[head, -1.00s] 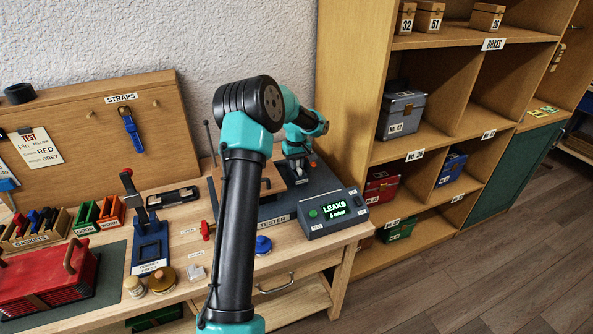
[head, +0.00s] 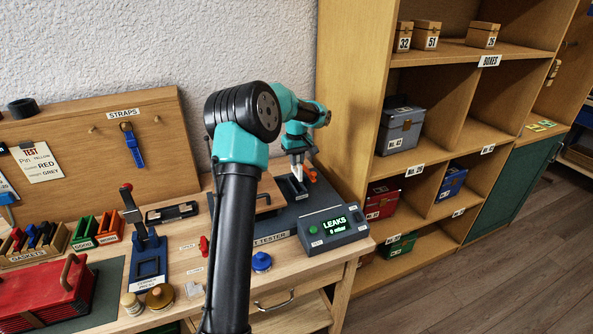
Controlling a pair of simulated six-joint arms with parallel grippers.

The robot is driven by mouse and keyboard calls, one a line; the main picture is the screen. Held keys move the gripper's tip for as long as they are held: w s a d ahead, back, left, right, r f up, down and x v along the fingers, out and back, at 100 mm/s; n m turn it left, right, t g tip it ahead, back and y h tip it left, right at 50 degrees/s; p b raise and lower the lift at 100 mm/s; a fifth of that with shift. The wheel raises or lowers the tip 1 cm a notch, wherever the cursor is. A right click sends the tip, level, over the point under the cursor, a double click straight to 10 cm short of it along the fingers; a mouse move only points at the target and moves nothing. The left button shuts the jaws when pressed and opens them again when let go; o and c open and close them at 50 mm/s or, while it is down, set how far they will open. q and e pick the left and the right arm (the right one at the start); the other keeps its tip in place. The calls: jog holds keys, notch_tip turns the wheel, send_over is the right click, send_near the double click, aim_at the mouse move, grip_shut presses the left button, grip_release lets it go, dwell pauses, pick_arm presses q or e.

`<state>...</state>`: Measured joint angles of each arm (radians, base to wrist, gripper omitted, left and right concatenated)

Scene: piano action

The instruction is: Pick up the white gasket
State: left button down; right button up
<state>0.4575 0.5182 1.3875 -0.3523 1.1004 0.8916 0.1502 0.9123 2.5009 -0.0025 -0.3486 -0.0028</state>
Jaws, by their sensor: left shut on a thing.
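My left gripper (head: 298,178) reaches over the leak tester (head: 270,238) at the back right of the bench. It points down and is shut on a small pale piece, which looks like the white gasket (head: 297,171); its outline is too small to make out. A small orange-red part (head: 312,174) shows just right of the fingers. The tester's display panel (head: 334,225) reads LEAKS. My left arm hides part of the tester and bench. My right gripper is out of view.
The gaskets rack (head: 35,243) and the green and orange bins (head: 97,228) stand at the left. A blue press (head: 148,255), a red box (head: 48,290) and a blue knob (head: 261,261) sit on the bench. The box shelf (head: 450,120) rises at the right.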

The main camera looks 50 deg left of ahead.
pick_arm(q)
jog(key=shift+r, duration=0.7)
